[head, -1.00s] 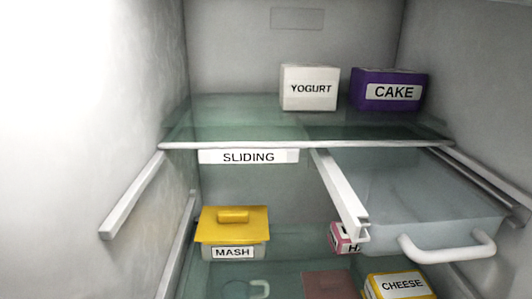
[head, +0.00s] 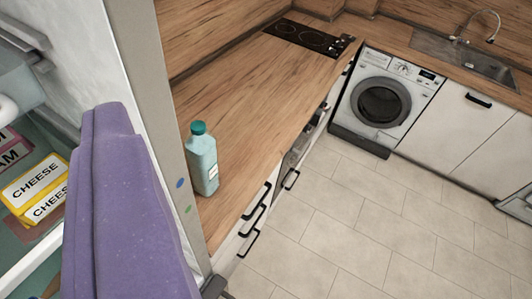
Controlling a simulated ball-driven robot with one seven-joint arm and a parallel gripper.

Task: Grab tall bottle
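A tall pale teal bottle (head: 202,160) with a dark green cap stands upright on the wooden counter (head: 255,105), close to the fridge's outer edge. A small white label shows low on its right side.
The open fridge at the left holds yellow cheese boxes (head: 34,181) behind its grey wall edge (head: 150,110). A black hob (head: 305,37), a washing machine (head: 385,98) and a sink (head: 465,58) lie further back. The tiled floor (head: 360,220) is clear.

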